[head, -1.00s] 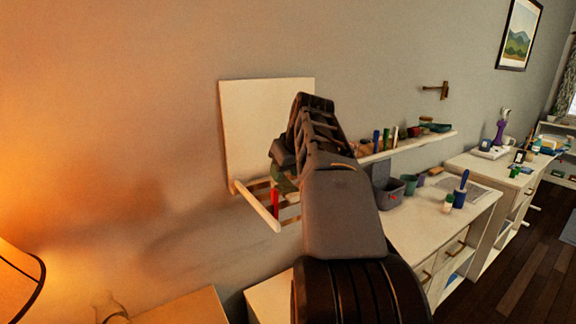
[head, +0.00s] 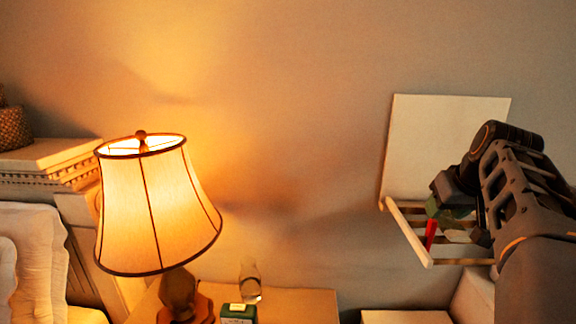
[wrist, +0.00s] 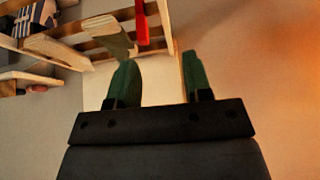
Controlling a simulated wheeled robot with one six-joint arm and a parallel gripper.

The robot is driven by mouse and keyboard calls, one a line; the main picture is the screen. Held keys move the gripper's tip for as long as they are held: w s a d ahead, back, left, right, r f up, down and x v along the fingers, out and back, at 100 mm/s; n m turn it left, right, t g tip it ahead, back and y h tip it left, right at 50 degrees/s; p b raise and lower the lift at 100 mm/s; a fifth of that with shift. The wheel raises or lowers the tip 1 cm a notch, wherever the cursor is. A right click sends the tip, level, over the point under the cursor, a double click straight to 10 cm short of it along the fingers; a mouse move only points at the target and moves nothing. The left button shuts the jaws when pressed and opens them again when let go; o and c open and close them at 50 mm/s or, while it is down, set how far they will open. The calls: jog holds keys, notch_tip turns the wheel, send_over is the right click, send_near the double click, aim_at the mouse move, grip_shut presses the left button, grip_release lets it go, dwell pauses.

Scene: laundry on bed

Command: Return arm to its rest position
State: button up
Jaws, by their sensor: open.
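My gripper (wrist: 160,82) shows in the wrist view with two green fingers spread apart and nothing between them. In the head view my arm reaches in from the right edge, and its end is at the small white wall rack (head: 405,235). The fingertips are mostly hidden there behind my wrist. A red item (head: 430,234) stands in the rack; it also shows in the wrist view (wrist: 142,22) beyond the fingers, at the slats.
A lit table lamp (head: 155,210) stands at the left on a nightstand (head: 300,303), with a glass vase (head: 250,282) and a small green box (head: 238,313). A bed with pillows (head: 35,255) is at the far left. The wall between lamp and rack is bare.

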jog(key=s+a+f+g, duration=0.1)
jog(key=s+a+f, duration=0.4)
jog(key=a+f, duration=0.4)
jog(key=s+a+f+n+g, duration=0.1)
jog(key=s+a+f, duration=0.4)
jog(key=a+f, duration=0.5)
notch_tip(320, 180, down, 3)
jog(key=shift+s+a+r+n+y, duration=0.1)
jog(key=shift+s+a+n+y, duration=0.05)
jog(key=shift+s+n+y, duration=0.15)
jog(key=shift+s, duration=0.1)
